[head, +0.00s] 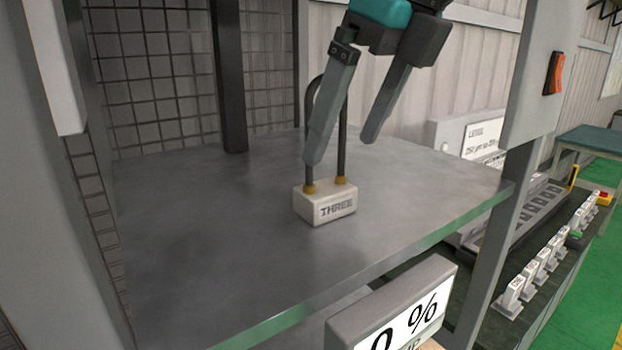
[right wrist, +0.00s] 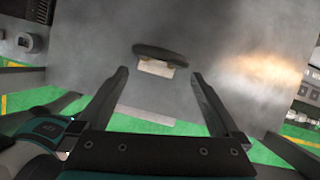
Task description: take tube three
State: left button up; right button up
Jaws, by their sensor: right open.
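Tube three is a dark U-shaped tube (head: 342,140) with brass-coloured ends set in a white block (head: 326,204) marked THREE. It stands upright on the grey shelf (head: 220,240). My right gripper (head: 343,150) comes down from above and is open. In the head view one finger overlaps the tube and the other is to its right. In the right wrist view the tube's top (right wrist: 162,52) and the white block (right wrist: 156,69) lie ahead, beyond the fingertips and between their lines. The gripper holds nothing. My left gripper is not in view.
A dark post (head: 229,80) stands at the back of the shelf by a tiled wall. A grey frame post (head: 500,220) with an orange switch (head: 553,73) is on the right. A percent display (head: 400,310) hangs below the front edge. Several white blocks (head: 540,262) line a bench.

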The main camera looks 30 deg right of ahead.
aim_at(327, 187)
jog(key=shift+s+x, duration=0.2)
jog(key=shift+x, duration=0.75)
jog(key=x, duration=0.4)
jog(key=shift+w+f+p, duration=0.1)
jog(key=shift+f+p, duration=0.15)
jog(key=shift+p, duration=0.1)
jog(key=shift+w+a+f, duration=0.1)
jog(key=shift+f, duration=0.15)
jog(key=c, duration=1.5)
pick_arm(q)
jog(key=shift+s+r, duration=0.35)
pick_arm(e)
jog(key=shift+r, duration=0.1)
